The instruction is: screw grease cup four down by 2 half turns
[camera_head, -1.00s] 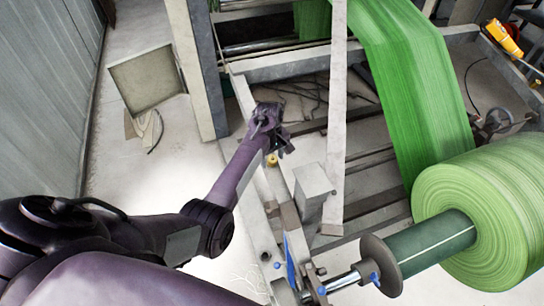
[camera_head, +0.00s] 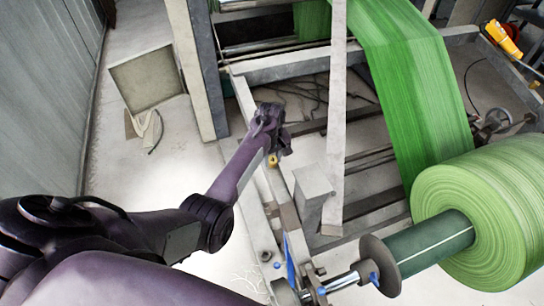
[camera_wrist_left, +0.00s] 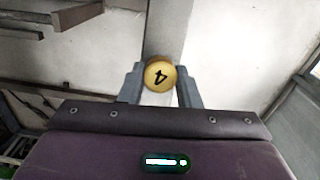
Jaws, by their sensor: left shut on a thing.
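Grease cup four is a round yellow cap (camera_wrist_left: 160,75) with a black "4" on it. In the left wrist view it sits between the fingertips of my left gripper (camera_wrist_left: 160,88), which is shut on it. The "4" looks tilted. In the head view my left gripper (camera_head: 273,150) is over the machine's side rail, with a bit of the yellow cup (camera_head: 273,160) showing beside it. The cup's lower part is hidden. My right gripper is not in view.
Bare floor (camera_head: 180,150) lies left of the rail.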

